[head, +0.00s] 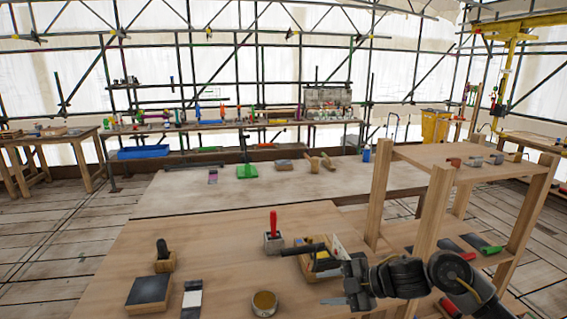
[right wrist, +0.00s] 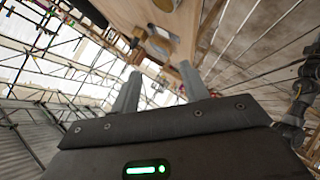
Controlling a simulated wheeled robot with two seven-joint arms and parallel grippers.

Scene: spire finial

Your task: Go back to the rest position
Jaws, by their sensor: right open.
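My right gripper (head: 334,280) hangs over the right part of the near wooden table (head: 225,235) in the head view, its arm coming in from the lower right. In the right wrist view the two grey fingers of my right gripper (right wrist: 160,78) stand apart with nothing between them. The gripper is open and empty. It partly covers a wooden tray (head: 305,262) with dark and yellow items; I cannot tell whether it touches the tray. My left gripper is not in view.
The near table holds a red-handled tool in a grey block (head: 273,238), a dark-handled wooden block (head: 164,258), a dark flat block (head: 148,290) and a round tin (head: 264,303). A wooden shelf stand (head: 430,160) rises close right of my right gripper. The table's left middle is clear.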

